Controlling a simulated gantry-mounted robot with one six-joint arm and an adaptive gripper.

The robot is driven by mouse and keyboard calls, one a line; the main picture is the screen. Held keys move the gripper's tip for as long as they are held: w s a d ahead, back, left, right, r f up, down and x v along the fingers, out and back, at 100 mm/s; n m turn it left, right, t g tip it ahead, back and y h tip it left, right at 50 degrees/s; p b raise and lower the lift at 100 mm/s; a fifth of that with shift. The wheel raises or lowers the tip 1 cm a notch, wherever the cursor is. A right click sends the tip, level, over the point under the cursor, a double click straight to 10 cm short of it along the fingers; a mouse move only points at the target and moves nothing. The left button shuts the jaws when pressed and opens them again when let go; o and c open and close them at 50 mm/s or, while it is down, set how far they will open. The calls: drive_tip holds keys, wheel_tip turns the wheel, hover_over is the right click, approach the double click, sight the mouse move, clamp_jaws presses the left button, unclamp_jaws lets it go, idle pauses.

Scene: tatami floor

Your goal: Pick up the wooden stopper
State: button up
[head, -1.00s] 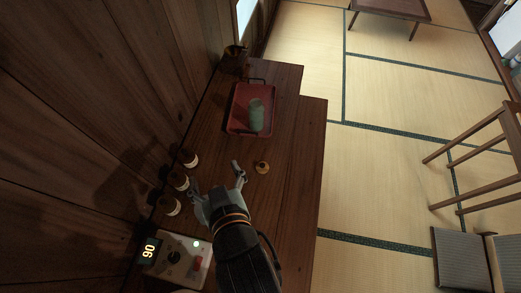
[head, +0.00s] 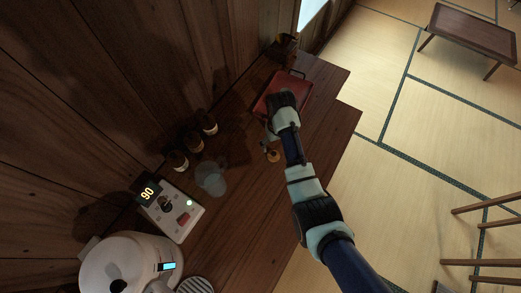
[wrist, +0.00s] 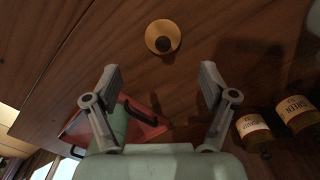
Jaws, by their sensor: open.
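The wooden stopper (wrist: 163,37) is a small round tan piece with a dark centre on the dark wooden counter. In the wrist view it lies beyond my open fingertips, roughly centred between them and apart from both. In the head view the stopper (head: 273,156) is small and lies close to my gripper (head: 267,147), partly crowded by it. My gripper (wrist: 160,72) is open with nothing between its fingers. How high the fingers are above the counter is hard to tell.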

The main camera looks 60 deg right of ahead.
sight(274, 153)
drive_tip(key=shift+a+f, duration=0.1)
drive_tip(key=shift+f, duration=0.15)
wheel_tip(274, 153, down, 7)
drive_tip(key=shift+a+f+b, duration=0.1)
drive_tip(key=shift+f+b, duration=0.05)
drive_tip(key=shift+b, duration=1.05)
drive_tip(key=c, duration=0.9)
